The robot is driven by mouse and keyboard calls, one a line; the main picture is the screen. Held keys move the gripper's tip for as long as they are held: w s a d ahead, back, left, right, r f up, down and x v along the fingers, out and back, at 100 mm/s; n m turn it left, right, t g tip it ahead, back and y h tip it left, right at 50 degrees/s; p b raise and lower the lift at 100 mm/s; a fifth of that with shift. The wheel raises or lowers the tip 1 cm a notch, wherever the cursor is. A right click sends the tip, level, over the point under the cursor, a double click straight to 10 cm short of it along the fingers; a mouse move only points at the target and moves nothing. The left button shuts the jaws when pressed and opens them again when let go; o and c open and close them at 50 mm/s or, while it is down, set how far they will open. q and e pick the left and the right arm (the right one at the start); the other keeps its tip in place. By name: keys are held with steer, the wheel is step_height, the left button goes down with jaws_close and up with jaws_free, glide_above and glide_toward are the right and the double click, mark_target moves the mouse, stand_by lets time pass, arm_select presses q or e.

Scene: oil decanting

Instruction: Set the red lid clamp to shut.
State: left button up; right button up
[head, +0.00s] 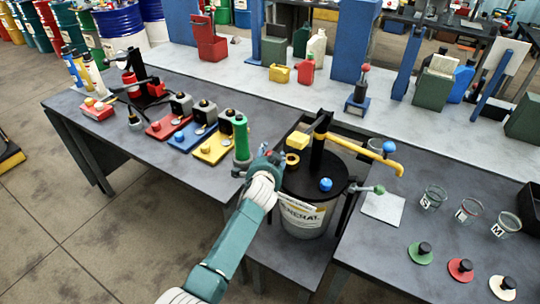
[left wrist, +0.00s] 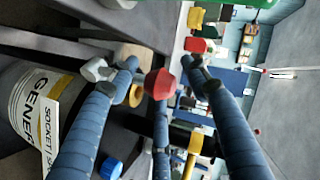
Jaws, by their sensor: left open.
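My left gripper (head: 266,160) is at the left rim of the black drum lid (head: 308,182) in the head view. In the left wrist view its fingers (left wrist: 160,72) are spread open. A red faceted knob (left wrist: 159,84), which looks like the red lid clamp's, sits between the fingertips. I cannot tell whether the fingers touch it. In the head view the red knob is hidden at the gripper. The labelled drum (head: 303,218) stands below the lid, and its label also shows in the left wrist view (left wrist: 30,105). My right gripper is not in view.
A blue knob (head: 326,184) and a yellow ring (head: 292,158) are on the lid. A yellow pipe (head: 365,152) reaches right from the black post. A green bottle (head: 241,140) stands close behind my gripper. Glass beakers (head: 467,209) stand on the right table.

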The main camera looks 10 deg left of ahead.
arm_select(q)
steer(key=shift+d+f, duration=0.1)
steer(key=shift+d, duration=0.15)
steer(key=shift+s+r+p, duration=0.25)
steer(key=shift+s+p, duration=0.3)
steer(key=shift+p, duration=0.2)
steer(key=p+v, duration=0.7)
steer(key=v, duration=0.4)
steer(key=shift+d+r+p, duration=0.15)
steer(key=shift+r+p, duration=0.1)
steer(key=shift+p, duration=0.1)
steer(key=shift+s, duration=0.1)
steer(key=v, duration=1.1)
steer(key=shift+s, duration=0.4)
